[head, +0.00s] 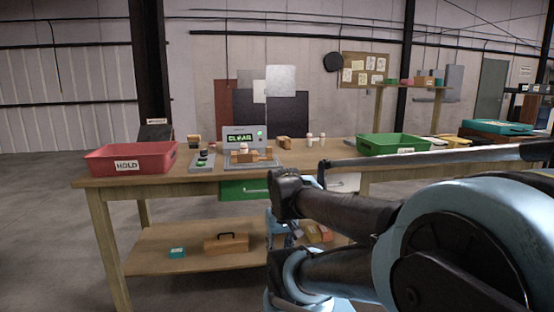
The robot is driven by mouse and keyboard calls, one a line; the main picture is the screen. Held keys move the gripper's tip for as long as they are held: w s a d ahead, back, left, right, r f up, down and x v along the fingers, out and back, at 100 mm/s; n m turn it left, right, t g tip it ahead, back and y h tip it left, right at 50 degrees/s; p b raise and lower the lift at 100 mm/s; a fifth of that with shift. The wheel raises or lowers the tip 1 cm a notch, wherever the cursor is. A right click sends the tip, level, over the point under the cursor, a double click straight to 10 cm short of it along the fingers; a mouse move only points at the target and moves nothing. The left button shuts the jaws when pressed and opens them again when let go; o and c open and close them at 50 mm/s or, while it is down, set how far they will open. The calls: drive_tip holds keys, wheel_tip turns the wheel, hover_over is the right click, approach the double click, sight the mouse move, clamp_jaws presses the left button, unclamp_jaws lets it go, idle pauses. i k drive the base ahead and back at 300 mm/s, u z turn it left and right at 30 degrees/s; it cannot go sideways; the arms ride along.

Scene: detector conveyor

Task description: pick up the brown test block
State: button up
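Several small brownish things stand on the wooden table (110,182), and I cannot tell surely which is the test block. A brown block (284,142) stands right of the grey display reading "CLEAR" (240,131). Brown pieces (246,157) with a pale round item on top sit on a flat grey plate in front of the display. A tan and dark item (194,140) stands left of the display. My blue and black arm fills the lower right foreground, in front of the table. I cannot make out my gripper's fingers.
A red bin marked "HOLD" (125,160) stands at the table's left end and a green bin (393,145) at its right. A small control panel (202,160) lies beside the plate. Small white items (309,140) stand behind. The lower shelf (150,262) holds a brown toolbox (226,243).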

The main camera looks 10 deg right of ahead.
sight(237, 157)
drive_tip(key=z, duration=3.05)
drive_tip(key=k, duration=0.75)
drive_tip(key=u, duration=1.85)
drive_tip(key=i, duration=0.9)
drive_tip(key=u, duration=0.05)
